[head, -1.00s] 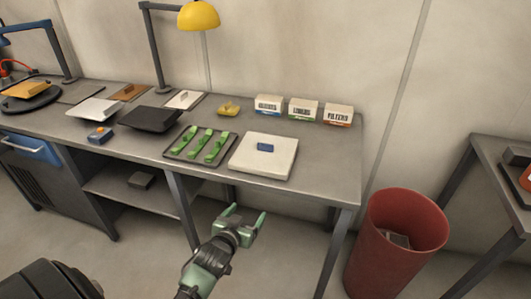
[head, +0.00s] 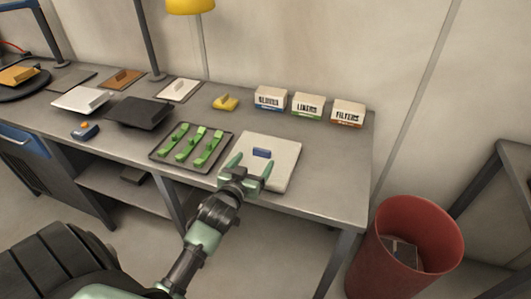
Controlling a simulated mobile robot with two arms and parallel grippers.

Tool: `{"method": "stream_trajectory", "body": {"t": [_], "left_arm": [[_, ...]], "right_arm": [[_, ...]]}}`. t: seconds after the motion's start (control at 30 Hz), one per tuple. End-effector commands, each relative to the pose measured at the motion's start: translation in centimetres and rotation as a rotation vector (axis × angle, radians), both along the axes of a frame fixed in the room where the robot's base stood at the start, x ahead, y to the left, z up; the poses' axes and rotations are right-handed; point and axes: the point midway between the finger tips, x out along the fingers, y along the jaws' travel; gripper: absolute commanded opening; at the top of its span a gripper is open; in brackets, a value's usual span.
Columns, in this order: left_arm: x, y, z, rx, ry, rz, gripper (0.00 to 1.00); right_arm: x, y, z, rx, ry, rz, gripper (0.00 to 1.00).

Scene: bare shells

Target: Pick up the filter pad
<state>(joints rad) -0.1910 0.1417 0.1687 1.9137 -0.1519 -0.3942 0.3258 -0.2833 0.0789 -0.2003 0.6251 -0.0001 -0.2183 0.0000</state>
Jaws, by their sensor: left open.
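A thick white square slab (head: 283,175) lies on the workbench, with a small blue block (head: 262,153) on top near its middle. Which item is the filter pad is not labelled; this blue block lies closest to my gripper. My left gripper (head: 249,165) is open and empty, its green fingers spread over the slab's front left part, just short of the blue block. I cannot tell how high the fingers are above the slab. My right gripper is not in view.
A dark tray (head: 157,155) with green pieces sits left of the slab. Boxes marked liners (head: 308,105) and filters (head: 348,114) stand behind it. A yellow piece (head: 225,103) lies behind the tray. A red bin (head: 405,245) stands right of the bench (head: 330,190).

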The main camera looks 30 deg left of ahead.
Motion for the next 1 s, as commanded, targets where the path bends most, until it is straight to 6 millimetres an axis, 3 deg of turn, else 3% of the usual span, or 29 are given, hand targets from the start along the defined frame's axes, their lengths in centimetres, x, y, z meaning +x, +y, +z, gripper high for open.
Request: {"method": "stream_trajectory", "body": {"t": [0.3,0.53,0.8,1.0], "left_arm": [[3.9,0.7,-0.2,0.0,-0.002,0.0,0.8],[6.7,1.2,-1.0,0.0,-0.001,0.0,0.8],[6.9,1.3,-1.2,0.0,-0.001,-0.001,0.8],[6.9,1.3,-1.2,0.0,-0.001,-0.001,0.24]], "right_arm": [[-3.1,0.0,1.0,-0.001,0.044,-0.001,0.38],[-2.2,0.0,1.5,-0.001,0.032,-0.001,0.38],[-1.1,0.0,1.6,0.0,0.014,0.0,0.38],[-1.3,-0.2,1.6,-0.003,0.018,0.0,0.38]]}}
